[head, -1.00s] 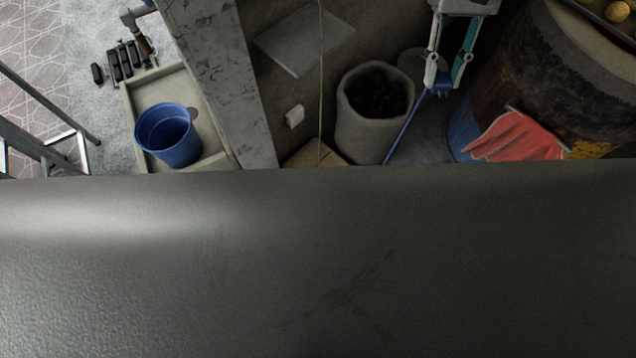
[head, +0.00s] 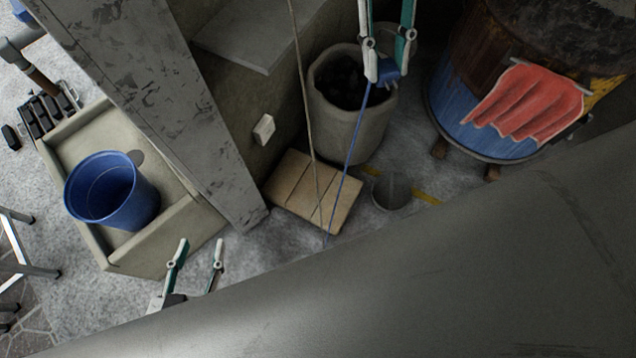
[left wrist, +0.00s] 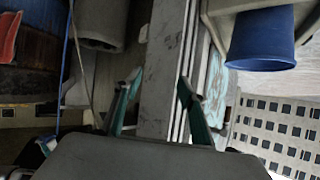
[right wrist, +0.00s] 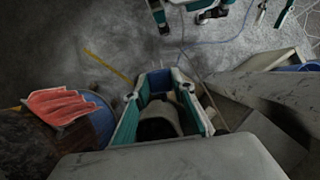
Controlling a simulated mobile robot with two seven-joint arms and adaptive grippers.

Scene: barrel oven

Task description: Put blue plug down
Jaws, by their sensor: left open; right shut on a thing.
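The blue plug (head: 388,70) is held between the fingertips of my right gripper (head: 385,66), at the upper right of the head view. It hangs in the air in front of the stone bin. A thin blue cord (head: 352,150) runs down from it. The right wrist view also shows the plug (right wrist: 157,80) between the fingers. My left gripper (head: 200,250) is open and empty, low at the left near the concrete trough. Its open fingers also show in the left wrist view (left wrist: 159,80).
A white wall box (head: 263,129) is on the wall near a hanging rope. Below are a wooden slatted box (head: 300,182) and a small grey cylinder (head: 392,190). The barrel (head: 470,125) carries a red cloth (head: 525,108). A blue bucket (head: 118,195) stands in the concrete trough (head: 180,222).

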